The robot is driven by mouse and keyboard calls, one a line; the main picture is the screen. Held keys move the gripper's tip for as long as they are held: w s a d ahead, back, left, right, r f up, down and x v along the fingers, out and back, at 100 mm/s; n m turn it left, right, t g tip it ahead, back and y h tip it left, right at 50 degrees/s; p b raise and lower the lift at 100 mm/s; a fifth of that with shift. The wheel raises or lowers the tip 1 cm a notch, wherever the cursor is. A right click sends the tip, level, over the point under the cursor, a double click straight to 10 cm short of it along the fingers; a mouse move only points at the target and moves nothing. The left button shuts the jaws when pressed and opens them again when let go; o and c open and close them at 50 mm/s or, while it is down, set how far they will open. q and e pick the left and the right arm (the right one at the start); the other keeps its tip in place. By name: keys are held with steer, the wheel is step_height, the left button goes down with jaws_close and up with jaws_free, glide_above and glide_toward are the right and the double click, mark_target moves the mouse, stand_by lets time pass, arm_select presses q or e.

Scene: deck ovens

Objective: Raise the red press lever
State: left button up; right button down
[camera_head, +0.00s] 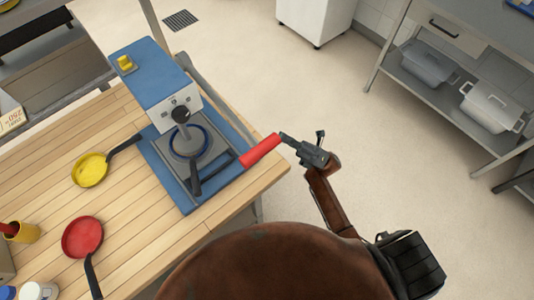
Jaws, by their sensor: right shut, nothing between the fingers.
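The press (158,75) stands at the right end of the wooden worktop, with a blue body, a yellow knob on top and a grey plate in front. Its red lever handle (261,150) sticks out to the right, over the worktop's edge. A grey bar (217,101) runs along the press's right side towards the handle. My right gripper (284,137) is shut and empty, its fingertips at the outer end of the red handle. I cannot tell whether they touch it. My left gripper is not in view.
A yellow pan (89,171) and a red pan (82,237) lie on the worktop (140,228), left of the press. A yellow cup (25,233) stands at the far left. The floor to the right is clear up to a metal rack (440,90) holding lidded containers.

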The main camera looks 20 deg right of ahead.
steer(key=s+a+r+n+g, duration=0.2)
steer(key=s+r+n+g, duration=0.35)
steer(key=n+g, duration=0.8)
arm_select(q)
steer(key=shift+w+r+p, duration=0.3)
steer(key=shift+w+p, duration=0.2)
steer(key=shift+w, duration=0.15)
arm_select(e)
steer(key=s+x, duration=0.2)
steer(key=x, duration=0.7)
steer(key=shift+a+f, duration=0.2)
steer(key=shift+a, duration=0.1)
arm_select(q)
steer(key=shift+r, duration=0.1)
arm_select(e)
steer(key=shift+s, duration=0.1)
